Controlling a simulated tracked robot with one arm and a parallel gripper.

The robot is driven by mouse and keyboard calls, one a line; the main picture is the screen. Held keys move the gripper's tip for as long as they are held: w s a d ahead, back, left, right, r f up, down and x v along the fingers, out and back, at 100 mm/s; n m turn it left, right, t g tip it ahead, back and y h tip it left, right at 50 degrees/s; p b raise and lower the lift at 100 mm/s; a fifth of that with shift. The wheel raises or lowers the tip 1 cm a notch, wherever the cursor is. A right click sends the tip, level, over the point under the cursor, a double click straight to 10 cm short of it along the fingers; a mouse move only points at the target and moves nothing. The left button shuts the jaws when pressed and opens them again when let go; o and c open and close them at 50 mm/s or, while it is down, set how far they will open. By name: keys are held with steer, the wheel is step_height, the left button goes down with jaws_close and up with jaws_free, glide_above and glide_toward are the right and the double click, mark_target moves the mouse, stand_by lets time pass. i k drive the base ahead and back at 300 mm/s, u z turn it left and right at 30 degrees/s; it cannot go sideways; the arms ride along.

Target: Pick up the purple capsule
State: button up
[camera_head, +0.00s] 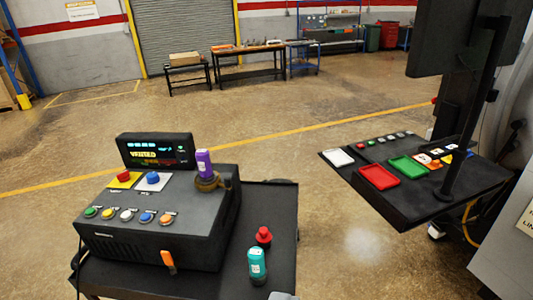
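The purple capsule (204,163) stands upright, with a pale label on its side. Its lower end is at a round brass-coloured holder (209,184) on the back right of a black control box (160,240). I cannot tell how deep it sits in the holder. No fingers of my gripper can be made out in this view. A small pale grey shape (283,296) shows at the bottom edge, too cut off to identify.
A lit display (156,150) stands behind the box's coloured buttons. A teal capsule (257,262) and a red-topped piece (264,236) stand on the black cart (285,205). A black console with red (379,177) and green (408,167) trays is right. Open floor lies between.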

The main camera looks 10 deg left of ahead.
mark_target(203, 160)
steer(key=z, duration=0.25)
steer(key=i, duration=1.3)
steer(key=u, duration=0.25)
